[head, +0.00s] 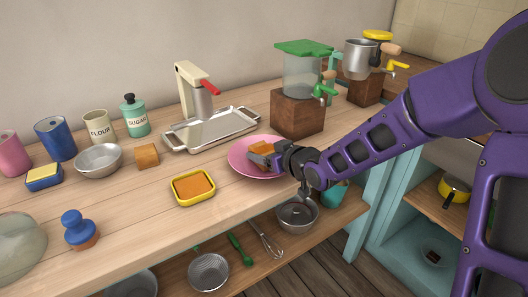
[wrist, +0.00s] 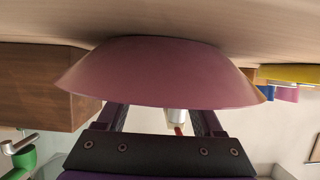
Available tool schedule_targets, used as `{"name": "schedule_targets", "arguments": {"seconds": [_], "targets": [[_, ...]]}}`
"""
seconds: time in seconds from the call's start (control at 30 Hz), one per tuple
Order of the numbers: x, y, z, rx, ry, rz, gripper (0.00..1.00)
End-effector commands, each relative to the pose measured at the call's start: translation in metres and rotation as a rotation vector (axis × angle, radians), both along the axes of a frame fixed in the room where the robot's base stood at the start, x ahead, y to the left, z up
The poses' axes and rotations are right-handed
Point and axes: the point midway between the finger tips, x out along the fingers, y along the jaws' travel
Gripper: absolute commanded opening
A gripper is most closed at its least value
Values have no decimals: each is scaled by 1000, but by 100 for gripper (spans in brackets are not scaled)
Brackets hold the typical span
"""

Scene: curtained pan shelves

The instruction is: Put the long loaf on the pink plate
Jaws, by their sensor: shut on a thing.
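I cannot tell whether the loaf touches the plate. In the wrist view, which is upside down, the plate (wrist: 160,75) fills the middle. Its rim hides my fingertips and the loaf.
A wooden block with a green-lidded dispenser (head: 303,75) stands just behind the plate. A metal tray (head: 240,122) lies behind left. A yellow-rimmed dish (head: 194,188) sits front left, and a small bread block (head: 147,155) farther left. The counter's front edge is close.

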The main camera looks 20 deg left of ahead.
Motion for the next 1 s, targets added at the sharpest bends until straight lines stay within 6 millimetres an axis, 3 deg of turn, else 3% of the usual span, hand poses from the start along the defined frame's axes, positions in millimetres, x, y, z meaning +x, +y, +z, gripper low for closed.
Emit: {"name": "schedule_targets", "arguments": {"seconds": [0.43,0.47,0.6,1.0], "targets": [[0,0,-5,0,0,1,10],[0,0,-5,0,0,1,74],[0,0,-5,0,0,0,99],[-6,-9,2,0,-2,-3,100]]}}
